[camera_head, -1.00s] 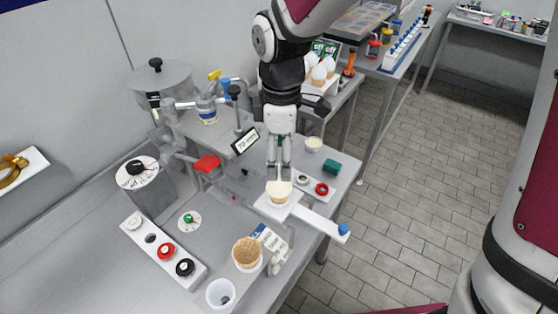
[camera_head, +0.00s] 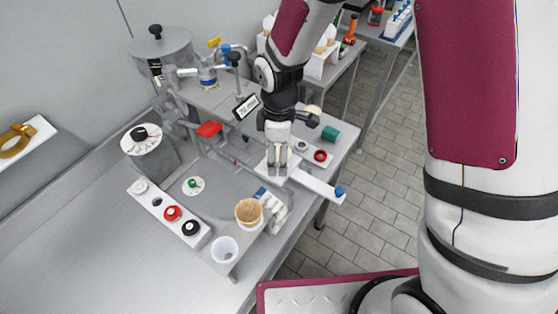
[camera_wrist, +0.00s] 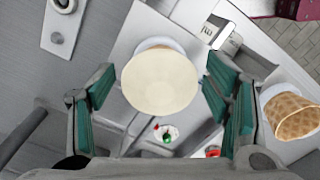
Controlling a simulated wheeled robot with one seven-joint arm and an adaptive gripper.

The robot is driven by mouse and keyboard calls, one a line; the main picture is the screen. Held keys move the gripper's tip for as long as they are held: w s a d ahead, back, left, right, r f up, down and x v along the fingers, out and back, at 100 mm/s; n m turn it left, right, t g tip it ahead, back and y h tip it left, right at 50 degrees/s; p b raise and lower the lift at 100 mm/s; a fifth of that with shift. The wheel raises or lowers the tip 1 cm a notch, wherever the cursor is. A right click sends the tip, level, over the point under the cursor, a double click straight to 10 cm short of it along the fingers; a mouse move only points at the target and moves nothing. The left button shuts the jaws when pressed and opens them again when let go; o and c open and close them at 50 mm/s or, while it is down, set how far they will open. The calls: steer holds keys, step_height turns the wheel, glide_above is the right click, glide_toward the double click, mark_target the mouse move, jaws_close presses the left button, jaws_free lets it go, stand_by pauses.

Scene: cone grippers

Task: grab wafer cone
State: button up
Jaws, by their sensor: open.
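A smooth pale cream cone (camera_wrist: 160,82), likely the wafer cone, sits in a white holder between my fingers in the wrist view. My gripper (camera_wrist: 158,72) is open, with a green-padded finger on each side of the cone. Gaps show between the pads and the cone. In the head view my gripper (camera_head: 277,170) is over the white holder arm and mostly hides this cone. A brown cone with a waffle pattern (camera_head: 249,211) stands in another holder nearer the front; it also shows at the right of the wrist view (camera_wrist: 295,117).
A white cup (camera_head: 225,249) stands at the counter's front edge. A white strip with red and black knobs (camera_head: 172,213) lies to the left. The left counter is bare.

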steer(key=shift+f, duration=0.15)
steer(key=c, duration=0.8)
steer(key=shift+c, duration=0.2)
